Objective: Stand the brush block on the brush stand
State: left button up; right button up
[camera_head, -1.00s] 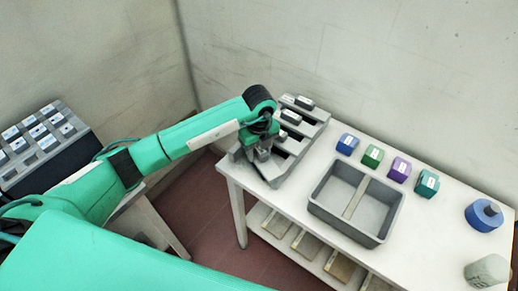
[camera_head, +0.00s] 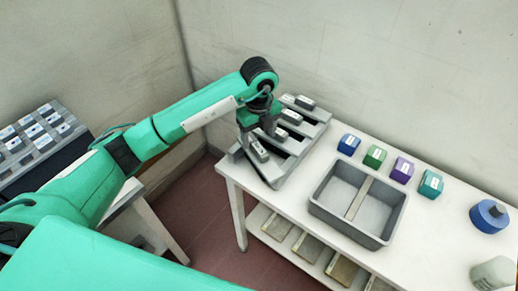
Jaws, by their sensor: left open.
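The brush stand appears to be the grey slotted rack (camera_head: 291,160) at the left end of the white table. A small dark grey block with a pale label (camera_head: 259,151), which may be the brush block, sits at the rack's near-left end. My left gripper (camera_head: 257,140) is open just above and behind this block and partly hides it; I cannot tell whether they touch. Similar labelled blocks sit along the rack, at its far end (camera_head: 304,102) and in the middle (camera_head: 291,117). My right gripper is not in view.
A grey divided bin (camera_head: 327,203) stands right of the rack. Blue (camera_head: 348,144), green (camera_head: 375,156), purple (camera_head: 402,170) and teal (camera_head: 431,184) blocks line up behind it. A blue round container (camera_head: 488,217) and a pale cylinder (camera_head: 493,272) stand at right. Another labelled rack (camera_head: 40,145) is at far left.

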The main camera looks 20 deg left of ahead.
aim_at(259, 148)
pick_arm(q)
notch_tip(259, 148, up, 5)
jog(key=shift+r+b, duration=0.1)
jog(key=shift+b, duration=0.4)
